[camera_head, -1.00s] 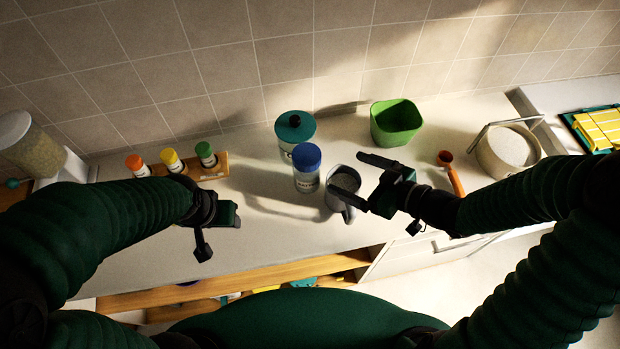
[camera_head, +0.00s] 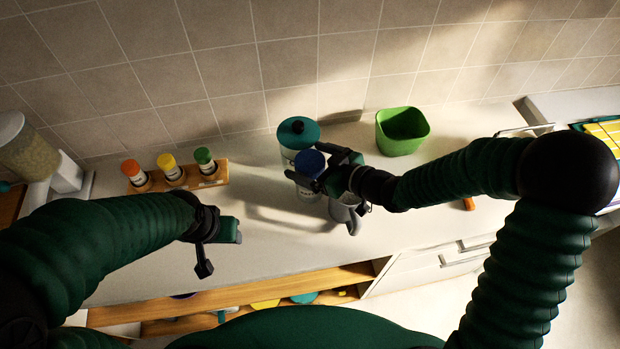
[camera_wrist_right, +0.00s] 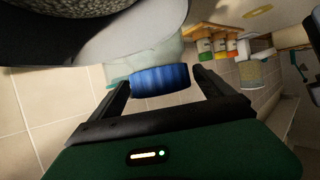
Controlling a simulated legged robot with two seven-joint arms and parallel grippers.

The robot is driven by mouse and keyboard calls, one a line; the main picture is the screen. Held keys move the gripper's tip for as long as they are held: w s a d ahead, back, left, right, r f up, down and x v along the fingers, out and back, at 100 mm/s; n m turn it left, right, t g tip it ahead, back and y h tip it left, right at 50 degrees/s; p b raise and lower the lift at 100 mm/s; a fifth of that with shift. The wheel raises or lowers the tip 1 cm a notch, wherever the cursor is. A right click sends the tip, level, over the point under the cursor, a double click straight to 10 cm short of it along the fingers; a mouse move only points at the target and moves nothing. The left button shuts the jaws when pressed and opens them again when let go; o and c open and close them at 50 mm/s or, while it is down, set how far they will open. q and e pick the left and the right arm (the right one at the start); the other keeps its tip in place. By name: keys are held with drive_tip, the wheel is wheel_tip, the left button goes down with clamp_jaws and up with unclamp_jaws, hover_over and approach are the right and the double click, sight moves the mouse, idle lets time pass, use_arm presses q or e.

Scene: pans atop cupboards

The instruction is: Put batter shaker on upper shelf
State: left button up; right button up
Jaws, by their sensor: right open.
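The batter shaker, which I take to be the white container with a blue lid (camera_head: 311,162), stands upright on the counter. Its blue lid also shows in the right wrist view (camera_wrist_right: 162,79). My right gripper (camera_head: 314,168) is at the lid with its fingers open, one on each side in the right wrist view; contact cannot be told. My left gripper (camera_head: 232,230) hangs over the counter's front left, apart from everything; its jaws are unclear. Below, an open wooden shelf (camera_head: 225,300) shows under the counter edge. The upper shelf is not identifiable.
A teal-lidded jar (camera_head: 290,132) stands just behind the shaker, and a grey mug (camera_head: 346,210) close at its right. A green tub (camera_head: 402,132) is further right. A spice rack (camera_head: 212,178) stands left. The counter between rack and shaker is clear.

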drive_tip(key=shift+s+r, duration=0.1)
drive_tip(key=shift+s, duration=0.05)
drive_tip(key=c, duration=0.5)
clamp_jaws()
drive_tip(key=shift+r, duration=0.15)
